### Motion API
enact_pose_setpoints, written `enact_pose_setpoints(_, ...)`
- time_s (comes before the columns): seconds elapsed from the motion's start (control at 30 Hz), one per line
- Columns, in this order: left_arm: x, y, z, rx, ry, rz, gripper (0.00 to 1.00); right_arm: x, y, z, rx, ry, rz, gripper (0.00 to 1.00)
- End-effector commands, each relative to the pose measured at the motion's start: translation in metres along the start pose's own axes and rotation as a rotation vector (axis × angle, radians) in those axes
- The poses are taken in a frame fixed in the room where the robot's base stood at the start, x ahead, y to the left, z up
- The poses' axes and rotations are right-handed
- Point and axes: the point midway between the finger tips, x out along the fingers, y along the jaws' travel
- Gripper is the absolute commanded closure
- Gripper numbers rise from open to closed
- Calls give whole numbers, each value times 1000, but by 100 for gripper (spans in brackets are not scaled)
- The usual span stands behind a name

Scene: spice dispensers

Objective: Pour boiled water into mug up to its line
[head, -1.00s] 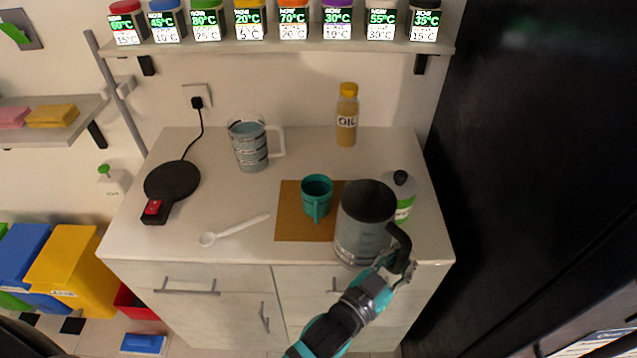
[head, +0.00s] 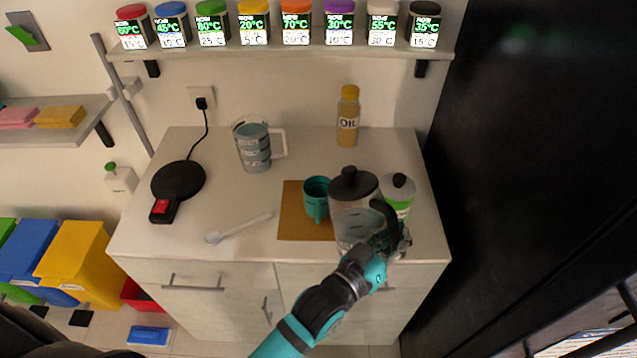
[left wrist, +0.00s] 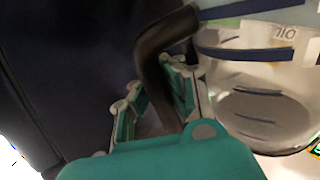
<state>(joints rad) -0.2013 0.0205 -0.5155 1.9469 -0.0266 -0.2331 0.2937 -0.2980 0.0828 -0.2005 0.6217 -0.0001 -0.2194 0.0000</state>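My left gripper (head: 388,243) is shut on the black handle of the kettle (head: 350,212), which has a clear body and a black knobbed lid. The handle (left wrist: 155,75) runs between the fingers in the left wrist view, where part of the clear body (left wrist: 265,115) shows at the right. The kettle is over the counter's front right, close beside the teal mug (head: 315,196); I cannot tell whether they touch. The mug stands upright on a brown mat (head: 298,228). Its water level and line cannot be made out. My right gripper is not in view.
A white-green bottle (head: 399,190) stands just right of the kettle. An oil bottle (head: 348,118) and a measuring jug (head: 253,148) stand at the back. A white spoon (head: 240,228) and black heating base (head: 178,182) are at the left. Clear counter lies between jug and mat.

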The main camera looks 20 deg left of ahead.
Motion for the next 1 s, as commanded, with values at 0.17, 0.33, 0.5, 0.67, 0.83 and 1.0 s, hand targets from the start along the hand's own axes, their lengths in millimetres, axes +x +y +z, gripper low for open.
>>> enact_pose_setpoints(0.17,1,-4,-19,-81,1,4,100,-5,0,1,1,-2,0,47)
enact_pose_setpoints(0.33,2,-11,-27,-167,-12,4,100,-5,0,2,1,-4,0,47)
enact_pose_setpoints(0.5,3,-18,-38,-253,-22,4,100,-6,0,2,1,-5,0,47)
enact_pose_setpoints(0.67,4,-23,-43,-335,-34,1,100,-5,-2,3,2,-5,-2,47)
enact_pose_setpoints(0.83,4,-26,-50,-420,-46,0,100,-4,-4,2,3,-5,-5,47)
enact_pose_setpoints(1.0,4,-27,-50,-444,-53,-9,100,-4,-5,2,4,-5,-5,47)
